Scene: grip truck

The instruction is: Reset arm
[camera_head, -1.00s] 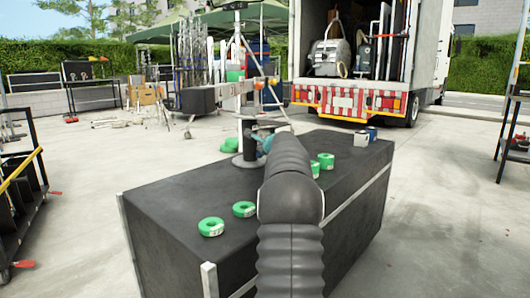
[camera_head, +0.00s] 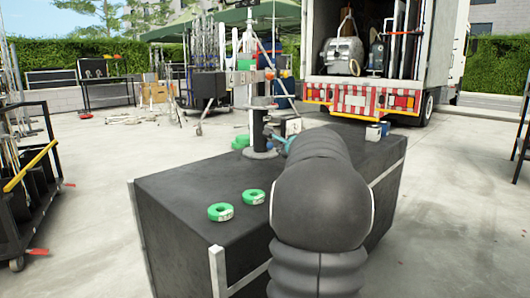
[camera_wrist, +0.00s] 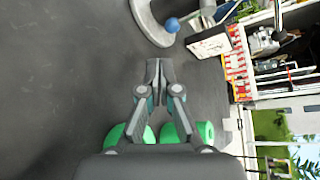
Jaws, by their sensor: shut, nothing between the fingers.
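My gripper (camera_wrist: 157,68) shows in the wrist view with its two grey fingers together and nothing between them. It is over the dark top of a large black case (camera_wrist: 60,90), apart from the stand base ahead. Two green rolls show low in that view, one left (camera_wrist: 115,137) and one right (camera_wrist: 205,132) of the fingers, partly hidden by my wrist. In the head view my bent dark arm reaches over the black case (camera_head: 175,215) and hides most of the gripper.
Two green tape rolls (camera_head: 221,212) (camera_head: 253,197) lie on the case's left part. A metal stand (camera_head: 260,135) rises at its far end, with more green rolls beside it. Small boxes (camera_head: 374,132) sit at the far right.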

